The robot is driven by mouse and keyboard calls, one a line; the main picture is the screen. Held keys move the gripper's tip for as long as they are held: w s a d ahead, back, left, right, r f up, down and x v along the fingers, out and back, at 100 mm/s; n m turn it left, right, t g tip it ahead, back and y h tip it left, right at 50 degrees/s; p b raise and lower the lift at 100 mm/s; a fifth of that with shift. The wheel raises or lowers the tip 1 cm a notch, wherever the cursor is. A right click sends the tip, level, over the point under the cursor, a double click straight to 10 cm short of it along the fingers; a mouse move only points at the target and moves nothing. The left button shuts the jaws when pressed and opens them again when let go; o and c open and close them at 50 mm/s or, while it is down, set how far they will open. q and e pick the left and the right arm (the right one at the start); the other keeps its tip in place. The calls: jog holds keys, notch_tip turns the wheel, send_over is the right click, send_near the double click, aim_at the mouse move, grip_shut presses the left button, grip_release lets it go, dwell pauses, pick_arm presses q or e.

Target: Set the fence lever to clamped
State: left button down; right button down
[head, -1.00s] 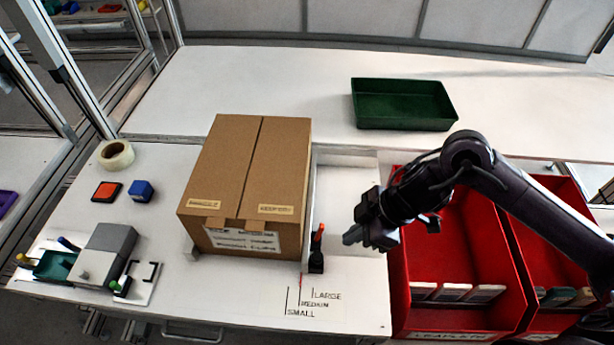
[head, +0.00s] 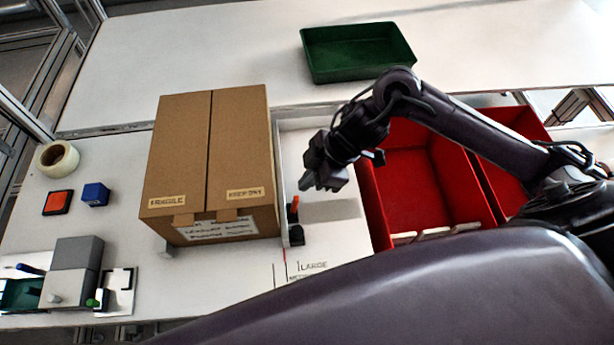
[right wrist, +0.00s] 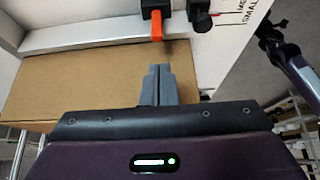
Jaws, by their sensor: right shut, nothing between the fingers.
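The fence lever (head: 294,210) has an orange-red handle and a black base, beside the right side of the cardboard box. Its handle points up and away from me in the head view. In the right wrist view the orange handle (right wrist: 157,25) shows at the top, next to a black knob. My right gripper (head: 306,184) is shut and empty, just beyond and above the handle. In the right wrist view its closed fingers (right wrist: 158,72) point at the handle, with a gap between. A dark arm part at the right of that view may be my left arm; its jaws are unclear.
The large cardboard box (head: 208,150) stands close to the lever's left. The pale fence strip (right wrist: 100,36) runs along the box. Red bins (head: 405,170) lie to the right and a green tray (head: 358,52) behind. The size marks (head: 308,267) are partly hidden by my dark arm link.

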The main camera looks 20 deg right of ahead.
aim_at(295, 200)
jog(key=x, duration=0.5)
jog(key=shift+a+f, duration=0.3)
jog(key=shift+w+a+f, duration=0.1)
jog(key=shift+a+f, duration=0.15)
jog(key=shift+f, duration=0.35)
